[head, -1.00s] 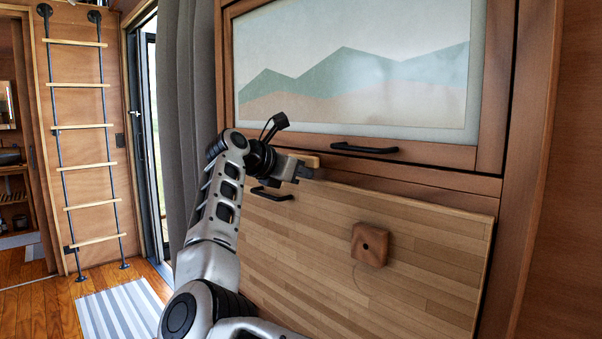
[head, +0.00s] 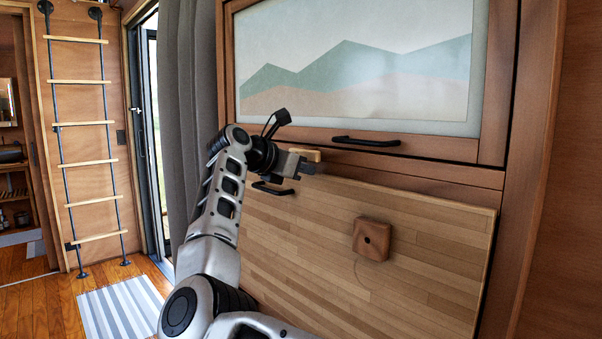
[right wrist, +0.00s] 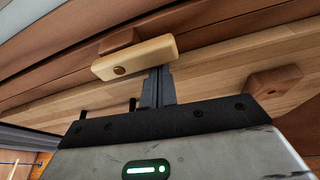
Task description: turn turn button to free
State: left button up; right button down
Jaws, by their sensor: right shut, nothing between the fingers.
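The turn button (head: 306,155) is a pale wooden bar at the top edge of the folded-up wooden panel (head: 430,275). In the right wrist view the bar (right wrist: 135,58) lies lengthwise along the panel's top edge, over a darker block (right wrist: 118,40), with a round dark pivot near its left end. My right gripper (head: 318,169) is shut and empty, just below the bar. Its fingertips (right wrist: 159,72) are at the bar's lower edge, right of the pivot; I cannot tell whether they touch. My left gripper is not in view.
A black handle (head: 272,188) on the panel is close below my right gripper. Another black handle (head: 366,141) is on the framed picture door (head: 355,80) above. A square wooden block (head: 371,239) juts from the panel. A grey curtain (head: 200,60) hangs at left.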

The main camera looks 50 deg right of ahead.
notch_tip(320, 180, down, 4)
jog(key=shift+r+b, duration=0.1)
jog(key=shift+b, duration=0.55)
send_near(314, 188)
jog(key=v, duration=0.4)
jog(key=shift+w+d+r+b, duration=0.1)
jog(key=shift+w+r+b, duration=0.15)
jog(key=shift+r+b, duration=0.15)
jog(key=shift+f, duration=0.1)
